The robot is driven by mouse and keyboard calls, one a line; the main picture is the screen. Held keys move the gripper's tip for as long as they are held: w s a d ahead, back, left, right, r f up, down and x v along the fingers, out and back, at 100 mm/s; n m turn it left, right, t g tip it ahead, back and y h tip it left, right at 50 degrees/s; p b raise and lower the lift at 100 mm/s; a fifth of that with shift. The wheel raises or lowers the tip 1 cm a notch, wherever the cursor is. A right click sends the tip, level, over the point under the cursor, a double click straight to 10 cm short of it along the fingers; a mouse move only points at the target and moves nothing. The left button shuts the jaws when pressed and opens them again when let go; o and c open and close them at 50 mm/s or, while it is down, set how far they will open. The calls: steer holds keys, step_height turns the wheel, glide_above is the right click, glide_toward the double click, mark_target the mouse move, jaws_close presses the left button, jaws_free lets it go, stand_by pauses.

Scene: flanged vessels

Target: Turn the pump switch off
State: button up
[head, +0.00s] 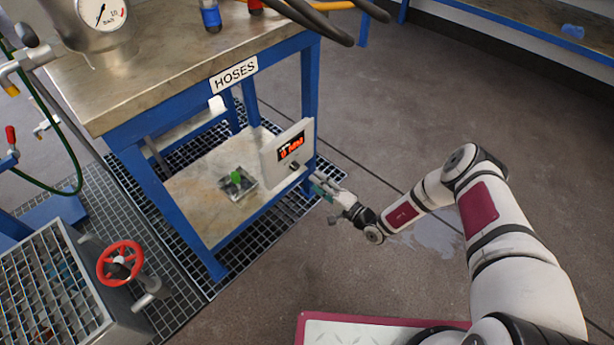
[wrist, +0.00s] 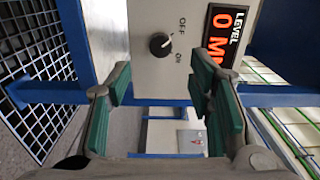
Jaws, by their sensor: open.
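The pump switch is a round black knob (wrist: 160,44) on a white control box (wrist: 140,20), with OFF and ON printed beside it. Its pale mark points up and right in the wrist view, on the OFF side, but I cannot tell if it is fully there. In the head view the knob (head: 295,165) shows small under the box's red display (head: 291,147). My gripper (wrist: 162,88) is open, with its green-padded fingers apart and nothing between them. The knob lies ahead of the gap, apart from the fingers. In the head view my gripper (head: 322,187) is just right of the box.
The box (head: 272,165) stands at the lower shelf's edge (head: 210,215), beside a blue table leg (head: 309,85). A small green-topped item (head: 237,178) is on that shelf. A red handwheel (head: 120,263) is at the lower left. The floor (head: 400,110) right of the table is open.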

steer(key=shift+v, duration=1.5)
